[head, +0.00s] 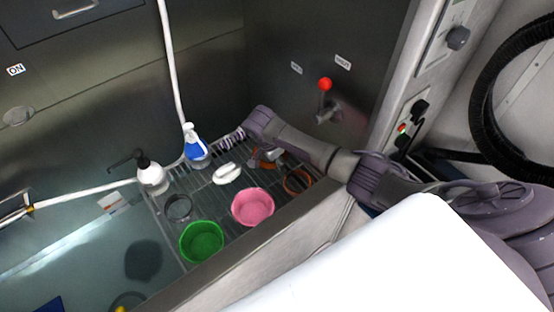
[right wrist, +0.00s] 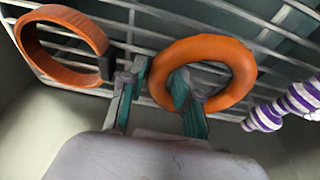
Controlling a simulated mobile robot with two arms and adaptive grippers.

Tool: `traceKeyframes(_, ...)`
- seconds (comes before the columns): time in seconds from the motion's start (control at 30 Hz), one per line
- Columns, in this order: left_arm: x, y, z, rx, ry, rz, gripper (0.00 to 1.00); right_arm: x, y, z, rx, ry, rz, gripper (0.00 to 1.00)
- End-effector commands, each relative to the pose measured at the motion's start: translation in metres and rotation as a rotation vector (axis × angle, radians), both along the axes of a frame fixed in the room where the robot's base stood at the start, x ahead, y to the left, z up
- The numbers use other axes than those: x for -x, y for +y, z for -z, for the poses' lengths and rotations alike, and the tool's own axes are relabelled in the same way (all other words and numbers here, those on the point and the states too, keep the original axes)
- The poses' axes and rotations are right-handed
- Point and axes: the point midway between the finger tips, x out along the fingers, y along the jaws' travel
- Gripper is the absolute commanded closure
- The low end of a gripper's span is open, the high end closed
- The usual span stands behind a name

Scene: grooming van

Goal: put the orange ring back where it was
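The orange ring (right wrist: 238,72) is a thick, smooth ring in the right wrist view. My right gripper (right wrist: 160,80) has one finger inside the ring's hole and the other outside it, with the near side of the ring between them. The fingers look closed on it. In the head view the right gripper (head: 262,157) is low over the wire rack (head: 222,200), and the ring is mostly hidden there. I cannot tell whether the ring touches the rack. My left gripper is not in view.
A brown-orange collar (right wrist: 35,55) lies left of the ring, a purple-striped toy (right wrist: 290,103) to its right. The rack also holds a pink bowl (head: 252,207), green bowl (head: 201,242), white brush (head: 227,173), spray bottle (head: 195,146) and pump bottle (head: 152,174). A red-knobbed lever (head: 325,85) is behind.

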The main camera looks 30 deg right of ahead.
Motion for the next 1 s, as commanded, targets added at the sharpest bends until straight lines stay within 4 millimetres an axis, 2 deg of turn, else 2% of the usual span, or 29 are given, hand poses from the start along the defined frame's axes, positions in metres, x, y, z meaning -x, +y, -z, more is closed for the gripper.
traceKeyframes(0.03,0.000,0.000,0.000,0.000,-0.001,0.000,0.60,0.000,0.000,0.000,0.000,0.000,0.000,0.55)
traceKeyframes(0.07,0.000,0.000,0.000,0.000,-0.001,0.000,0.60,0.000,0.000,0.000,0.000,0.000,0.000,0.50)
traceKeyframes(0.33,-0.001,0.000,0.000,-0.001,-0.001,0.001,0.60,0.000,0.000,-0.001,0.001,0.000,0.000,0.50)
traceKeyframes(0.47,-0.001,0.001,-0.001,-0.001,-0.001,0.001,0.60,0.000,0.001,-0.007,0.000,-0.001,-0.001,0.50)
traceKeyframes(0.57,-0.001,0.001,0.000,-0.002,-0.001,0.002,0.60,0.000,0.005,-0.021,-0.001,-0.003,-0.002,0.50)
traceKeyframes(0.8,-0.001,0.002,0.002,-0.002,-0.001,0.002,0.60,0.002,0.019,-0.071,-0.002,-0.004,-0.002,0.50)
traceKeyframes(1.0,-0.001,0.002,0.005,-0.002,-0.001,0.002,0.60,0.004,0.028,-0.104,-0.001,-0.002,-0.001,0.50)
